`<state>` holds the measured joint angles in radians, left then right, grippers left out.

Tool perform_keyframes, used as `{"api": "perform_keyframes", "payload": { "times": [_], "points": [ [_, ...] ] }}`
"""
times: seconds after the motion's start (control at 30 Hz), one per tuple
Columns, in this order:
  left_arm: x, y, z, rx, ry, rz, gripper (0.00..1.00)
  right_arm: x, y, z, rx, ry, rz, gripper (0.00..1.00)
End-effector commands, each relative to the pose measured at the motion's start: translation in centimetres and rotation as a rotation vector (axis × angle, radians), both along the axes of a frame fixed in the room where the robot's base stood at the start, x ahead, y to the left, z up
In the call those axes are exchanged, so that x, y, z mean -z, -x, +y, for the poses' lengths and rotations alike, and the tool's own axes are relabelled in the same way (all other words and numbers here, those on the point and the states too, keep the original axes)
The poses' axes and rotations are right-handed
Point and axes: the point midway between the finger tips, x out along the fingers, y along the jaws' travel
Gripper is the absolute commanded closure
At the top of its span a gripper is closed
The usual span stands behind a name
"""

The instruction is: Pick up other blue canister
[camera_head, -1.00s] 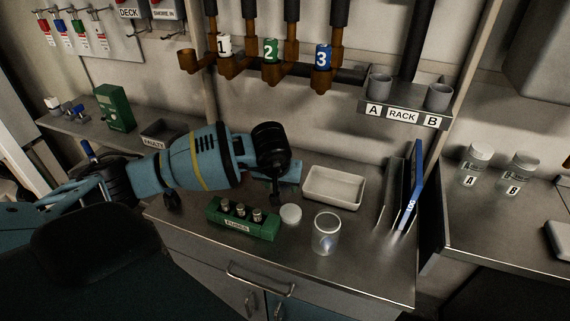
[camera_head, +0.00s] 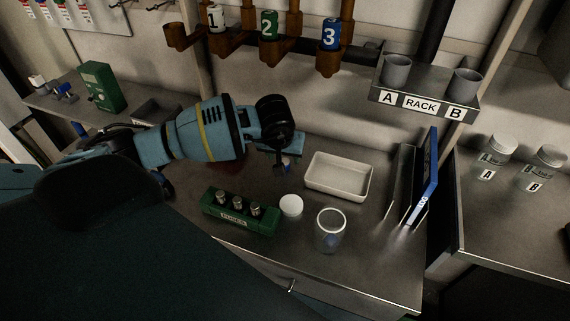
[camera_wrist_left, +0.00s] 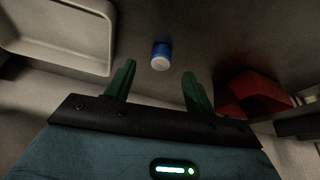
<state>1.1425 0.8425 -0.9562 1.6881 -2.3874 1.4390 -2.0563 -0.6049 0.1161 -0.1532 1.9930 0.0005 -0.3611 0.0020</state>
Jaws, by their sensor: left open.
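A small blue canister with a white end (camera_wrist_left: 161,55) stands out on the grey worktop in the left wrist view, just beyond the fingertips and between their lines. In the head view only a small blue and white bit of it (camera_head: 287,164) shows beside my left gripper (camera_head: 279,162). The left gripper's two green fingers (camera_wrist_left: 159,76) are open and empty, one to each side of the canister and apart from it. Another blue canister, marked 3 (camera_head: 331,35), sits in a brown holder on the wall. My right gripper is not in view.
A white tray (camera_head: 338,194) lies right of the gripper. A green block with several metal plugs (camera_head: 240,222), a white lid (camera_head: 291,205) and a clear jar (camera_head: 329,248) stand nearer the front. A red object (camera_wrist_left: 248,92) lies right of the fingers in the wrist view.

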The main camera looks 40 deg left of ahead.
Motion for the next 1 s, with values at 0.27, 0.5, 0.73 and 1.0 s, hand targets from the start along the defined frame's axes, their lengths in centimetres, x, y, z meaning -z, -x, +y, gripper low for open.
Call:
{"api": "perform_keyframes", "payload": {
  "times": [0.27, 0.5, 0.73, 1.0],
  "points": [
    [1.4, -0.6, 0.4, -0.002, 0.001, 0.002, 0.46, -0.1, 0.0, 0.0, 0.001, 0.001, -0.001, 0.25],
    [4.2, -1.8, 0.9, -0.001, 0.001, 0.002, 0.46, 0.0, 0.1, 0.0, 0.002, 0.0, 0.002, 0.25],
    [4.7, -2.1, 1.1, 0.0, 0.0, -0.001, 0.46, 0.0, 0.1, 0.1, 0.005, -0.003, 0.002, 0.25],
    [4.7, -2.1, 1.1, 0.0, 0.0, -0.001, 0.67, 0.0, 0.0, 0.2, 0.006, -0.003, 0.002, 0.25]
  ]
}}
